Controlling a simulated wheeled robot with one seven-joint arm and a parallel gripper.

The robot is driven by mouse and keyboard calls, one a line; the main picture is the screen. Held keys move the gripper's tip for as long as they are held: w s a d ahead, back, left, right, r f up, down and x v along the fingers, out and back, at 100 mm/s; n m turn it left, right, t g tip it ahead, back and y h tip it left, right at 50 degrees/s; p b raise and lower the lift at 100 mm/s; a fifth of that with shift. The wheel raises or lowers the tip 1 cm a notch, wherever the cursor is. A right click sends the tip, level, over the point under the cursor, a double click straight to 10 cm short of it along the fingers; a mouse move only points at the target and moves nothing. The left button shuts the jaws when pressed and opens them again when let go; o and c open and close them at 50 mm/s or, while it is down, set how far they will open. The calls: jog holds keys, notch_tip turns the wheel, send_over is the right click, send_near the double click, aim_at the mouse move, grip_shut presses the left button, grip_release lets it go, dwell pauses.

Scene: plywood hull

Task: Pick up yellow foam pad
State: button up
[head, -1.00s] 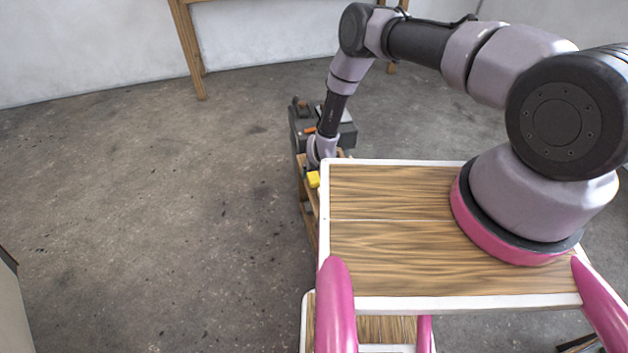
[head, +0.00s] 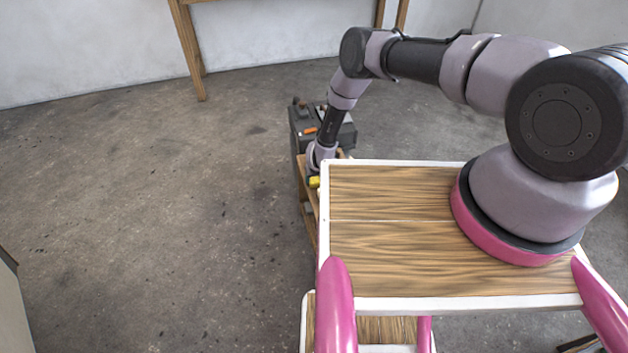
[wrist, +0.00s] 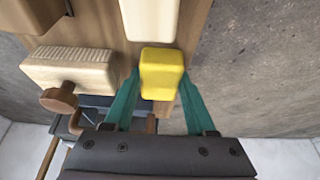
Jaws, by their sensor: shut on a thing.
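The yellow foam pad (wrist: 162,72) is a small rounded block in the wrist view, between the two teal fingers of my gripper (wrist: 160,84). The fingers are shut on it, one on each side. In the head view the pad (head: 314,182) shows as a small yellow patch at the end of my arm, partly hidden by the gripper. It is over a narrow wooden surface (wrist: 195,22). I cannot tell whether it still touches that surface.
A cream block (wrist: 148,18) is just beyond the pad. A pale ridged brush-like block (wrist: 70,68) with a brown knob (wrist: 60,99) lies to the left. A dark toolbox (head: 335,128) stands behind my gripper. Open concrete floor (head: 150,220) spreads to the left.

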aim_at(314, 178)
jog(key=shift+r, duration=0.1)
notch_tip(314, 178, up, 10)
dwell(0.4)
